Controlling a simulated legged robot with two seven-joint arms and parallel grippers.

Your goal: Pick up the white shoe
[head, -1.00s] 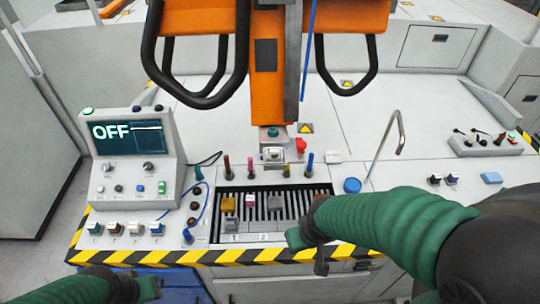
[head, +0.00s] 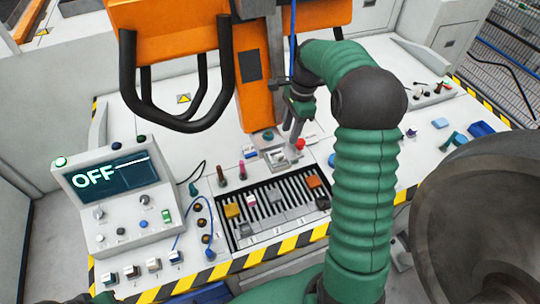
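A small whitish block with a reddish mark (head: 250,200), which may be the white shoe, sits on the slatted tray (head: 285,240) beside a yellow block (head: 232,210). A grey block lies just right of it, and orange-brown blocks (head: 314,182) sit at the tray's right side. My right gripper (head: 291,140) points down behind the tray, close to the orange column's foot and above and to the right of the whitish block, apart from it. Its fingers are small and partly merge with the fixture, so their opening is unclear. My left gripper is not clearly in view.
The orange gantry (head: 262,95) with black handles (head: 180,120) hangs over the bench. A control box showing OFF (head: 112,180) stands at left. Upright coloured pegs, a red knob (head: 300,143) and a blue cable are near the tray. My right arm covers the bench right of the tray.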

